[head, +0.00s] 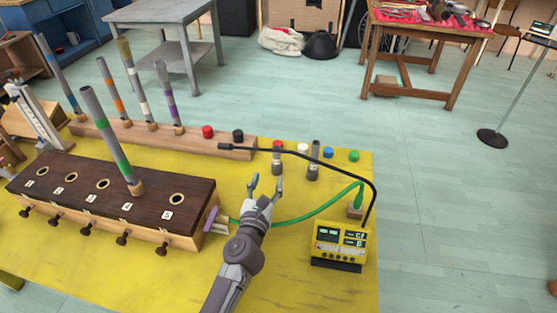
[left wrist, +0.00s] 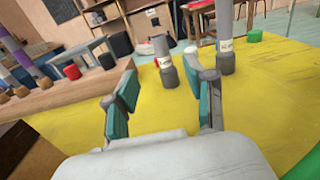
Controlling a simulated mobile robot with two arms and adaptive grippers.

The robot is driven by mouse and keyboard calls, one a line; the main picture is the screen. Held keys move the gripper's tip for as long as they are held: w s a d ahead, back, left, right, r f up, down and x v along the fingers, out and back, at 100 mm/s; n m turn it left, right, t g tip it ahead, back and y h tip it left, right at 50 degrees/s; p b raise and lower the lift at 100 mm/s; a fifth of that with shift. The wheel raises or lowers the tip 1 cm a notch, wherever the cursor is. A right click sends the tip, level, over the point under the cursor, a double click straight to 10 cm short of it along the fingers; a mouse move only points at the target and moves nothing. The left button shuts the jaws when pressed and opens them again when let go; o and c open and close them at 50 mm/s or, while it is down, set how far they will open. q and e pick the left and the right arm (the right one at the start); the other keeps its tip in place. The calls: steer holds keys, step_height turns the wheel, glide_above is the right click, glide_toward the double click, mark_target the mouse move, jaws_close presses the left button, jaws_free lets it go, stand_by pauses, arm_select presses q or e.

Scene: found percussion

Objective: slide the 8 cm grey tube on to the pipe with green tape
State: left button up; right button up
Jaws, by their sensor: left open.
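The pipe with green tape (head: 112,140) stands tilted in a hole near the front right of the dark-topped box (head: 75,185). Two short grey tubes with pale labels stand on the yellow table: a shorter one (head: 277,162) and a taller one (head: 314,160). The labels are too small to read, so I cannot tell which is 8 cm. My left gripper (head: 265,184) is open and empty, just in front of the shorter tube. In the left wrist view, the shorter tube (left wrist: 163,64) is ahead between the open fingers, and the taller tube (left wrist: 225,42) is to the right.
A black gooseneck (head: 310,154) arches over the tubes. A yellow device (head: 340,242) and a green cable (head: 300,214) lie right. A wooden rack (head: 185,139) holds several taped pipes. Coloured caps, including a blue one (head: 328,152), line the back. Bare table lies front right.

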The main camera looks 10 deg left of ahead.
mark_target(276, 157)
arm_select(q)
steer(key=w, duration=0.6)
steer(key=shift+w+r+b, duration=0.1)
steer(key=shift+w+b, duration=0.25)
steer(key=shift+w, duration=0.05)
steer(key=w, duration=0.1)
steer(key=w+b, duration=0.1)
steer(key=w, duration=0.1)
steer(key=w+b, duration=0.1)
steer(key=w, duration=0.1)
steer(key=shift+f, duration=0.25)
steer(key=shift+w, duration=0.25)
steer(key=shift+r, duration=0.1)
steer(key=shift+s, duration=0.1)
steer(key=shift+c, duration=0.3)
jaws_close()
